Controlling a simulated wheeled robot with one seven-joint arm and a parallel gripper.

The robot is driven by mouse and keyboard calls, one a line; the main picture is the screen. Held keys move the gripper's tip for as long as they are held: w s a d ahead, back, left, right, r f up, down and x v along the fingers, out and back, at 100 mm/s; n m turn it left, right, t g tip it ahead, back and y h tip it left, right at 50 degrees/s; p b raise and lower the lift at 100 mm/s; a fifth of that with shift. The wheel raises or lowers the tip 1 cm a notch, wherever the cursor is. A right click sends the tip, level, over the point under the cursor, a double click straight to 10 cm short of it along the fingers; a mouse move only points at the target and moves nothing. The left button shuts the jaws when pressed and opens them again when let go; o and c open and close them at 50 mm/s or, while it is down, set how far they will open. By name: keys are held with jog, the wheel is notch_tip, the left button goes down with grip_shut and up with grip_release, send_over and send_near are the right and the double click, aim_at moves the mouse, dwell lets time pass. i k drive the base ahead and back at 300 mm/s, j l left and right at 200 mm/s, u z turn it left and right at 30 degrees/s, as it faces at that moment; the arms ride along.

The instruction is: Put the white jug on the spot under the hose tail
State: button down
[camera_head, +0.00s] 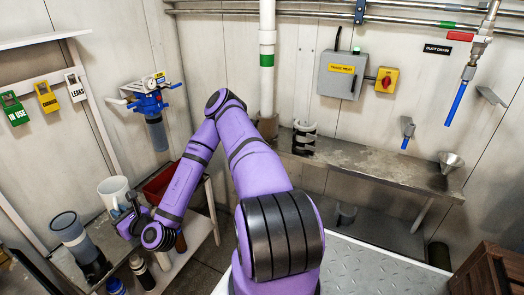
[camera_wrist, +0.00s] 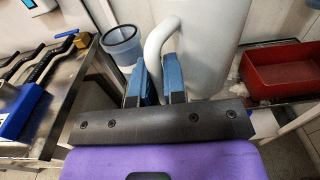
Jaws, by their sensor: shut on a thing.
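The white jug (camera_head: 113,188) is at the left bench, upright, with its open top showing. It also shows large in the wrist view (camera_wrist: 212,45). My gripper (camera_wrist: 159,82) is shut on the jug's handle, with one blue-padded finger on each side. In the head view my gripper (camera_head: 128,213) is at the jug's right side, partly hidden by my wrist. I cannot tell whether the jug's base touches the bench. At the far right a blue hose tail (camera_head: 456,103) hangs from a pipe above the steel bench (camera_head: 385,168). A shorter blue tail (camera_head: 406,141) hangs from a small tap.
A clear cup-like housing (camera_head: 68,228) stands left of the jug, and a red bin (camera_head: 163,181) is to its right. A metal funnel (camera_head: 451,161) sits at the steel bench's right end. A dark bracket-like item (camera_head: 304,138) is at its left. The bench's middle is clear.

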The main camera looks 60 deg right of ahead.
aim_at(421, 179)
jog(key=j+z, duration=0.25)
jog(key=z, duration=0.2)
jog(key=k+j+z, duration=0.1)
jog(key=z, duration=0.35)
jog(key=j, duration=0.1)
